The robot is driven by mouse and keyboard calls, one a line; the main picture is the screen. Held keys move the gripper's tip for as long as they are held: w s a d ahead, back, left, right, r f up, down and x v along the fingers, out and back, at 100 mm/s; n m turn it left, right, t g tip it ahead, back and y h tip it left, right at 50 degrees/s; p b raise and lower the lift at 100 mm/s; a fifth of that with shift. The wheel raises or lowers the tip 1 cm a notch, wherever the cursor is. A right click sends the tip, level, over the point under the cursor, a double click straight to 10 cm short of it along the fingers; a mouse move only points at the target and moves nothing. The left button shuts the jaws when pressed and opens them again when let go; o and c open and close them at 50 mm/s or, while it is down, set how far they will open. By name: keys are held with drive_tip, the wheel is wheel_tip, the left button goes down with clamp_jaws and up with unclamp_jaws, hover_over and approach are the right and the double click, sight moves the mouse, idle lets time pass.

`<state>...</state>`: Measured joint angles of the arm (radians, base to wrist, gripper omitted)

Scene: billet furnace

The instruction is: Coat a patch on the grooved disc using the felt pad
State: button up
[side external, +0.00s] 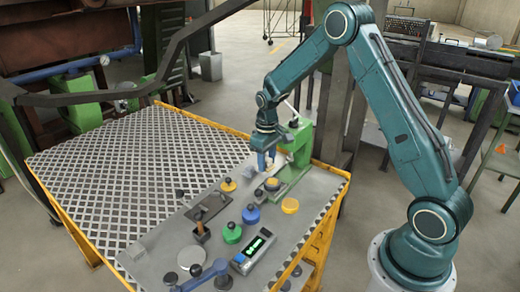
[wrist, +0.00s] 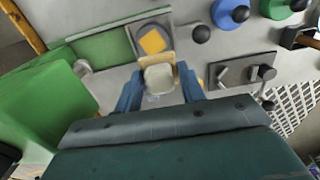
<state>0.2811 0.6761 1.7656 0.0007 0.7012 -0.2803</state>
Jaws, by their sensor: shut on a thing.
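My gripper (side external: 265,160) points down over the grey work plate, beside the green press-like stand (side external: 299,150). In the wrist view its two blue fingers (wrist: 160,88) are shut on a pale, beige block (wrist: 158,77), which looks like the felt pad. Just beyond the pad is a dark grey square holder with an orange diamond-shaped face (wrist: 153,41); it also shows below my gripper in the side view (side external: 272,184). Whether the pad touches anything beneath it, I cannot tell. A flat grey disc (side external: 191,257) lies at the plate's front left; I cannot make out grooves on any disc.
A yellow disc (side external: 290,205) sits at the right. A box with a lit green display (side external: 253,250) is in front. The patterned table top (side external: 130,170) is clear on the left.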

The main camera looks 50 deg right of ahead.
drive_tip(key=shift+r, duration=1.45)
drive_tip(key=shift+w+d, duration=0.1)
drive_tip(key=shift+w, duration=0.05)
